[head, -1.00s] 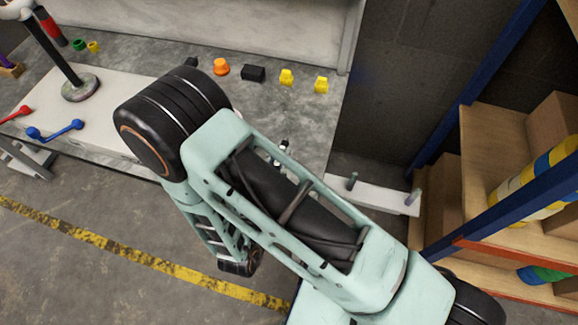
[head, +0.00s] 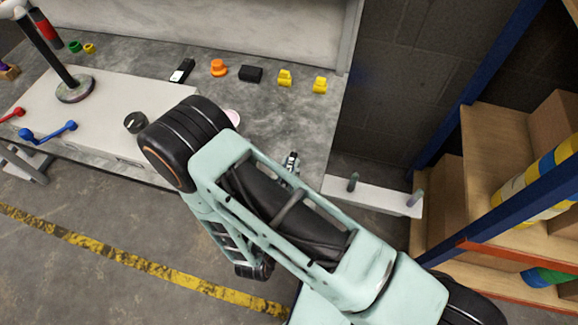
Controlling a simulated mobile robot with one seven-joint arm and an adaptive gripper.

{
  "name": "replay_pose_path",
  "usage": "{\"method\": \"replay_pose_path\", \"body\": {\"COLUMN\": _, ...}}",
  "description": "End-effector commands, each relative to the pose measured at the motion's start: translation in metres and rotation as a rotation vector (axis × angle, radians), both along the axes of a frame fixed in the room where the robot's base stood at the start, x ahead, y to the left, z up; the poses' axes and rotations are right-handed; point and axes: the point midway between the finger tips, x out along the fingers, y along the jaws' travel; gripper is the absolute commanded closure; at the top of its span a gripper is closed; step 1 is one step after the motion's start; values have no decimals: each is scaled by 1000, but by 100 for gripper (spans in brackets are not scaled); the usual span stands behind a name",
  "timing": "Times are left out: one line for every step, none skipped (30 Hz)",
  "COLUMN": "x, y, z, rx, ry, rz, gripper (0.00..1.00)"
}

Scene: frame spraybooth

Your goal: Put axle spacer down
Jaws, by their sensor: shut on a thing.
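A small part of what looks like my gripper (head: 291,161) shows past the upper edge of my arm, near the right end of the grey bench (head: 300,120). My arm hides most of the gripper. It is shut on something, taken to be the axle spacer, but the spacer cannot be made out. I cannot tell whether the held thing touches the bench.
An orange part (head: 218,68), black blocks (head: 251,74) and yellow parts (head: 285,79) line the back of the bench. A pale pink round thing (head: 232,117) lies beside my elbow. A shelf rack (head: 490,150) stands right. Bare bench shows between.

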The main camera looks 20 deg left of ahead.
Motion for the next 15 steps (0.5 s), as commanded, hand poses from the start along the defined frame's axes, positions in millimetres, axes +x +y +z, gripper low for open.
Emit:
{"method": "replay_pose_path", "body": {"x": 0, "y": 0, "z": -1, "rx": 0, "ry": 0, "rz": 0, "gripper": 82}}
{"method": "replay_pose_path", "body": {"x": 0, "y": 0, "z": -1, "rx": 0, "ry": 0, "rz": 0, "gripper": 79}}
{"method": "replay_pose_path", "body": {"x": 0, "y": 0, "z": -1, "rx": 0, "ry": 0, "rz": 0, "gripper": 75}}
{"method": "replay_pose_path", "body": {"x": 0, "y": 0, "z": -1, "rx": 0, "ry": 0, "rz": 0, "gripper": 71}}
{"method": "replay_pose_path", "body": {"x": 0, "y": 0, "z": -1, "rx": 0, "ry": 0, "rz": 0, "gripper": 68}}
{"method": "replay_pose_path", "body": {"x": 0, "y": 0, "z": -1, "rx": 0, "ry": 0, "rz": 0, "gripper": 68}}
{"method": "replay_pose_path", "body": {"x": 0, "y": 0, "z": -1, "rx": 0, "ry": 0, "rz": 0, "gripper": 68}}
{"method": "replay_pose_path", "body": {"x": 0, "y": 0, "z": -1, "rx": 0, "ry": 0, "rz": 0, "gripper": 68}}
{"method": "replay_pose_path", "body": {"x": 0, "y": 0, "z": -1, "rx": 0, "ry": 0, "rz": 0, "gripper": 68}}
{"method": "replay_pose_path", "body": {"x": 0, "y": 0, "z": 0, "rx": 0, "ry": 0, "rz": 0, "gripper": 68}}
{"method": "replay_pose_path", "body": {"x": 0, "y": 0, "z": 0, "rx": 0, "ry": 0, "rz": 0, "gripper": 68}}
{"method": "replay_pose_path", "body": {"x": 0, "y": 0, "z": 0, "rx": 0, "ry": 0, "rz": 0, "gripper": 68}}
{"method": "replay_pose_path", "body": {"x": 0, "y": 0, "z": 0, "rx": 0, "ry": 0, "rz": 0, "gripper": 68}}
{"method": "replay_pose_path", "body": {"x": 0, "y": 0, "z": 1, "rx": 0, "ry": 0, "rz": 0, "gripper": 68}}
{"method": "replay_pose_path", "body": {"x": 0, "y": 0, "z": 3, "rx": 0, "ry": 0, "rz": 0, "gripper": 68}}
